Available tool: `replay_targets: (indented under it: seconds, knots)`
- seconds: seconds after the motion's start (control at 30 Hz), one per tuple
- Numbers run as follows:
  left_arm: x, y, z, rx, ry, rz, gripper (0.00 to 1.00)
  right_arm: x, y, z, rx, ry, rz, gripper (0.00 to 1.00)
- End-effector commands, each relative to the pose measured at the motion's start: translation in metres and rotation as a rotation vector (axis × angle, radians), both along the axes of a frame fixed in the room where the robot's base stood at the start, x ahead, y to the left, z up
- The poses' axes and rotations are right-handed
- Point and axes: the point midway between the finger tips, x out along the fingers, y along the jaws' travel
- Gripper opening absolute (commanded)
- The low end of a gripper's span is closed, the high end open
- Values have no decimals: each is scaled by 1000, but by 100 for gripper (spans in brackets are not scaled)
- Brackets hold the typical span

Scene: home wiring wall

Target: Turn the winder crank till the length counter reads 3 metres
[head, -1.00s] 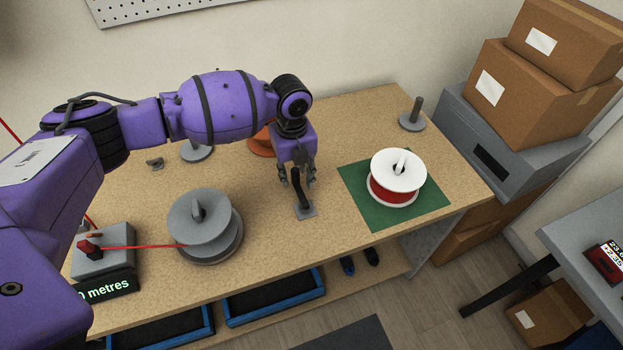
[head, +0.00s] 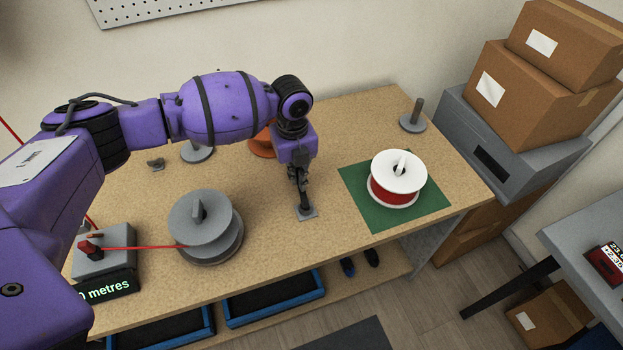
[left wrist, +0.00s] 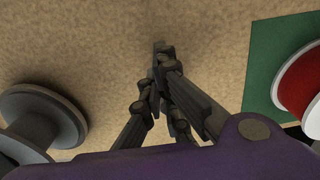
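The winder crank (head: 306,212) is a dark upright handle on a small grey plate on the bench. My left gripper (head: 301,190) points down over it, and its fingers look closed around the handle. In the left wrist view the fingers (left wrist: 158,88) come together at the dark crank, which they partly hide. The length counter (head: 107,290) is a grey box at the left; its display shows "0 metres", with its left edge hidden by my arm. A red wire (head: 150,248) runs from it to a grey reel (head: 205,222). My right gripper is out of view.
A white spool of red wire (head: 397,178) stands on a green mat (head: 358,205) to the right. An orange spool (head: 262,143) and grey spindle stands (head: 412,122) are farther back. Boxes (head: 545,90) stack beyond the bench's right end. Bench is clear around the crank.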

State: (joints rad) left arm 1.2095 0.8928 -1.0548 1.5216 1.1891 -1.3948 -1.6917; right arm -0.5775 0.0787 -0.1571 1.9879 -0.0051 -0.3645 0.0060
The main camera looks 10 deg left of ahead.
Motion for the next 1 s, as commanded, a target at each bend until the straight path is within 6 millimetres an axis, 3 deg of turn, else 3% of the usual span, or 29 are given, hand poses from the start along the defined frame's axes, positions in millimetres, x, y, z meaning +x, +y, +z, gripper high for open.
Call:
replay_targets:
  seconds: [0.53, 1.0]
  knots:
    - [0, -1, 0, -1, 0, 0, 0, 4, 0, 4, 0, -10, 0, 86]
    - [6, -22, 0, -1, -1, -1, 0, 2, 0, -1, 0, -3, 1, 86]
